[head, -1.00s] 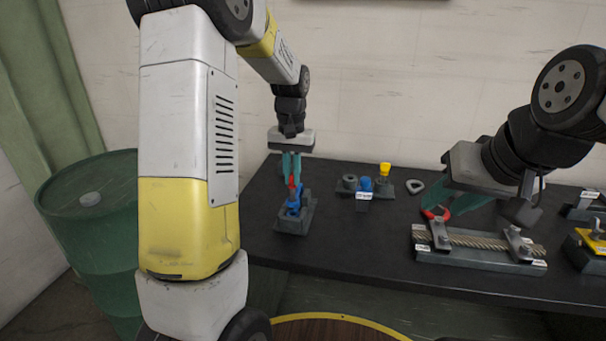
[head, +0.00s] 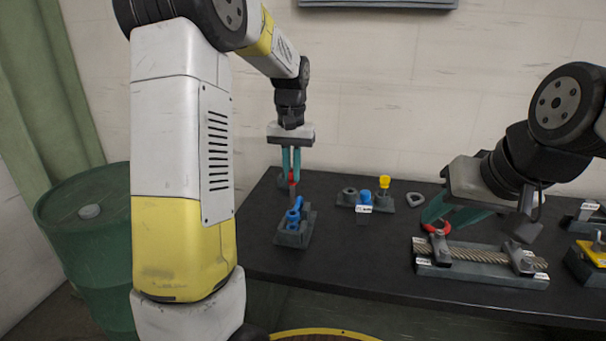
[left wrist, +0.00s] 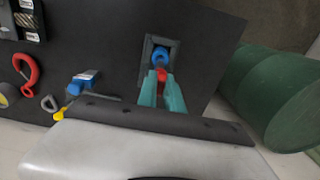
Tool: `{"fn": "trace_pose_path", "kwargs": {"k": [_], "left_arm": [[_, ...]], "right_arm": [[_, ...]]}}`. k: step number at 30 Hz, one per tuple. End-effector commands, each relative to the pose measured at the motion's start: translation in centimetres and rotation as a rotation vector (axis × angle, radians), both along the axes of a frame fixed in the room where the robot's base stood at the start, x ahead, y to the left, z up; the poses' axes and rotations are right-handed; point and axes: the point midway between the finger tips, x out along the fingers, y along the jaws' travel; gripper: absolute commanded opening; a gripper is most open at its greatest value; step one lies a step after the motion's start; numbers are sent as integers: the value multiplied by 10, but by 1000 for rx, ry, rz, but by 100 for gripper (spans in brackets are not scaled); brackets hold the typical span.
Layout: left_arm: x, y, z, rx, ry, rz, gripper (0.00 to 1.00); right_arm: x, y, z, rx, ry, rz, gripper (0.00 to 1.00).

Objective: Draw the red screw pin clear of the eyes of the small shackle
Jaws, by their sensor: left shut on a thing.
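The small blue shackle (head: 294,217) sits in a dark block (head: 291,238) at the left of the bench. My left gripper (head: 291,176) is above it, pointing down and shut on the head of the red screw pin (head: 292,178). The pin's grey shank shows below the fingers, its lower end close to the shackle's top. I cannot tell whether the tip is still within the eyes. In the left wrist view the red head (left wrist: 161,75) lies between the teal fingers, with the blue shackle (left wrist: 161,56) just beyond. My right gripper (head: 440,215) is at a red ring-shaped part (head: 436,228); its grip is unclear.
A fixture with a wire rope (head: 480,258) stands at right, below my right gripper. A tray with blue and yellow parts (head: 384,184) and a grey ring (head: 414,199) lie behind. A green drum (head: 90,250) stands left of the bench.

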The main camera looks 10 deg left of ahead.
Motion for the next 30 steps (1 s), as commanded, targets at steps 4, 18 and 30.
{"fn": "trace_pose_path", "kwargs": {"k": [4,18,30], "left_arm": [[0,0,8,0,-2,0,0],[1,0,31,0,-1,-1,0],[1,0,33,0,-1,-1,0]], "right_arm": [[0,0,0,0,0,0,36],[0,0,0,0,0,0,36],[0,0,0,0,0,0,36]]}}
